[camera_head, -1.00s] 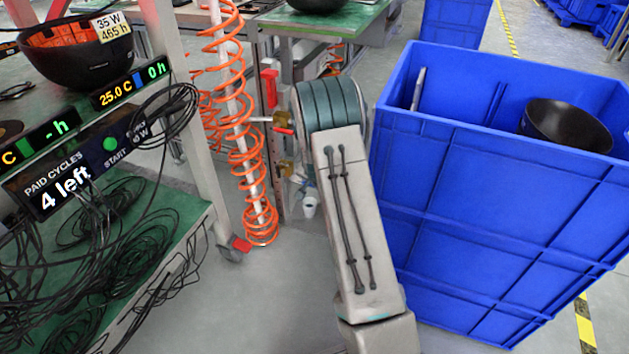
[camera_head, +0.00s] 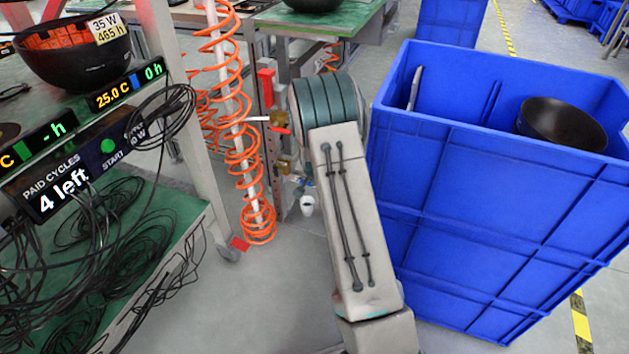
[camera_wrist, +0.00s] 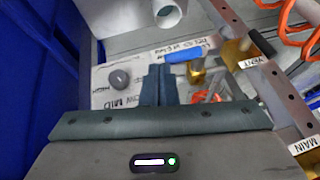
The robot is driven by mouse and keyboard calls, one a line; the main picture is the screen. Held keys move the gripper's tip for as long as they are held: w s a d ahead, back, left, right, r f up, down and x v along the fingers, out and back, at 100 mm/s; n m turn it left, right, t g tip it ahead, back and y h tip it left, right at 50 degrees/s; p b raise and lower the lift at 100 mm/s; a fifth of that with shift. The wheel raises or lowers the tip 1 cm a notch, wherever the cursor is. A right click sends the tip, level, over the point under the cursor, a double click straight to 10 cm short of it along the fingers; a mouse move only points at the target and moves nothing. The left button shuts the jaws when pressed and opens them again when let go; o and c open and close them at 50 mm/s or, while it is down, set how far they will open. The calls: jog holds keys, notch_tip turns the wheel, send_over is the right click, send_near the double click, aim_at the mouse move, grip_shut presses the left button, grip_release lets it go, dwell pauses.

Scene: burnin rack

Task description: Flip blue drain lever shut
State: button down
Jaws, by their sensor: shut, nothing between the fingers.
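In the wrist view, the blue drain lever (camera_wrist: 183,54) lies roughly crosswise in the picture, above a brass valve body (camera_wrist: 197,74). My gripper (camera_wrist: 158,72) is shut and empty. Its fingertips show just below and left of the lever's left end; I cannot tell whether they touch it. In the head view, my arm hides the gripper, and the blue lever is too small to make out surely beside the brass fittings (camera_head: 284,165).
A white cup (camera_head: 307,205) stands under the fittings; its pipe-like rim may be the white round thing (camera_wrist: 168,12). A grey knob (camera_wrist: 119,78) is left of my fingers. Orange coiled hoses (camera_head: 245,150) and a blue bin (camera_head: 480,210) flank my arm.

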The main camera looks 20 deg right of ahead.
jog(key=s+d+r+p, duration=0.2)
jog(key=s+r+p, duration=0.1)
jog(key=s+r, duration=0.4)
jog(key=shift+s+d+r+p, duration=0.15)
jog(key=shift+s+p, duration=0.15)
jog(key=shift+s, duration=0.65)
jog(key=s+a+r+n+p, duration=0.1)
jog(key=s+a+r+p, duration=0.3)
jog(key=r, duration=0.5)
jog(key=s+a+r+n+y+p, duration=0.1)
jog(key=s+a+r+n+p, duration=0.1)
jog(key=r+p, duration=0.55)
jog(key=s+a+r+n+p, duration=0.1)
jog(key=s+a+r+p, duration=0.2)
jog(key=r, duration=0.8)
jog(key=s+a+r+n+g+p, duration=0.1)
jog(key=s+a+r+n+p, duration=0.1)
jog(key=s+r+p, duration=0.6)
jog(key=s+a+r+n+g+y+p, duration=0.1)
jog(key=s+a+r+n+p, duration=0.2)
jog(key=s+r+p, duration=0.4)
jog(key=s+r, duration=0.4)
jog(key=r, duration=0.5)
jog(key=shift+s+a+r+g+p, duration=0.2)
jog(key=shift+s+a+g+p, duration=0.1)
jog(key=shift+a+p, duration=0.1)
